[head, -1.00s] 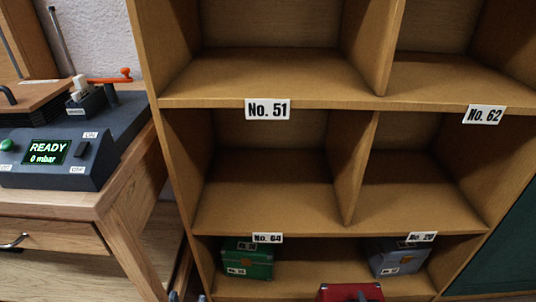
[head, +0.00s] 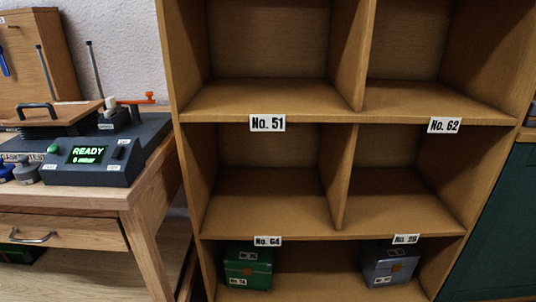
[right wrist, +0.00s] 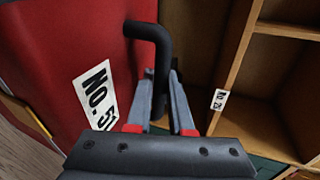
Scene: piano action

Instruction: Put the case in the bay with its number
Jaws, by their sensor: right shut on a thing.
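My right gripper (right wrist: 161,76) is shut on the black handle (right wrist: 157,45) of a red case (right wrist: 60,60) in the right wrist view. The case has a white label (right wrist: 96,95) that reads No. 51, its last digit partly hidden by the gripper. The head view shows a wooden shelf unit with empty bays. The label No. 51 (head: 267,123) is on the board edge of the upper left bay (head: 260,95). No. 62 (head: 444,125) is to its right. No. 64 (head: 267,241) and a blurred label (head: 405,239) are on the board below. My left gripper is not in view.
A green case (head: 248,268) and a grey-blue case (head: 390,265) stand in the bottom row. A bench (head: 70,196) with a device (head: 95,170) reading READY is at the left. A dark green panel (head: 500,220) is at the right.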

